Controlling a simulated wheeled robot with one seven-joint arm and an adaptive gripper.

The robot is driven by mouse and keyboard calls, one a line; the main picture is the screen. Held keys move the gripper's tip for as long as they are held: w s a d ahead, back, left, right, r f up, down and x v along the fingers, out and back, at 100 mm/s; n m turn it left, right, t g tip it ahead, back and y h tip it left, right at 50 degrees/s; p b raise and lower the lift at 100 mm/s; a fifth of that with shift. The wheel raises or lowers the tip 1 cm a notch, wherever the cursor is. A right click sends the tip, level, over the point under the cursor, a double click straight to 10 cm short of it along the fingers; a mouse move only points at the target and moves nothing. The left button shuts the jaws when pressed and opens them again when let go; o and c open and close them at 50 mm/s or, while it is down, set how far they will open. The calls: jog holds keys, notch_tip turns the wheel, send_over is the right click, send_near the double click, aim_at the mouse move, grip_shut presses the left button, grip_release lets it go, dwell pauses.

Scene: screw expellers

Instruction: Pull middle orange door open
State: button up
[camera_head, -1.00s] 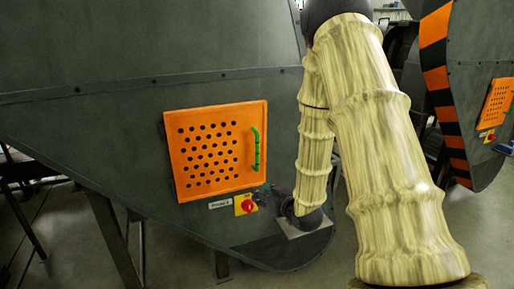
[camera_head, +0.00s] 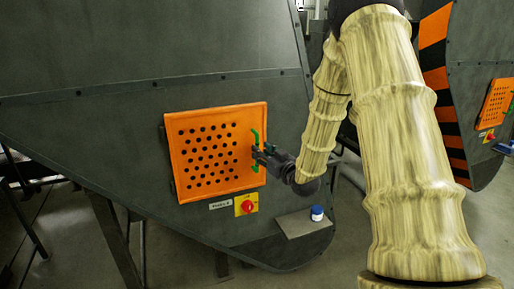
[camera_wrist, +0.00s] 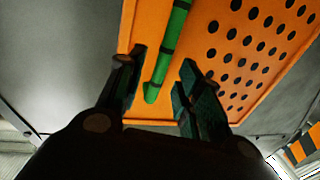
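The orange door (camera_head: 218,152) is a perforated panel on the dark grey machine in the head view, and it looks shut. Its green vertical handle (camera_head: 256,150) is at the door's right edge. My gripper (camera_head: 262,152) is in front of the handle and hides its middle part. In the wrist view the green handle (camera_wrist: 168,48) runs between the two fingers of my gripper (camera_wrist: 160,82), with gaps on both sides. The fingers are apart. The orange door also fills much of the wrist view (camera_wrist: 215,82).
A red knob on a yellow plate (camera_head: 247,205) is below the door, beside a small white label (camera_head: 220,205). A small ledge (camera_head: 300,224) carries a blue-and-white jar (camera_head: 317,213). Another machine with an orange panel (camera_head: 495,103) stands at the right.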

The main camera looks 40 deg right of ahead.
jog(key=shift+w+p, duration=0.3)
jog(key=shift+w, duration=1.6)
grip_shut()
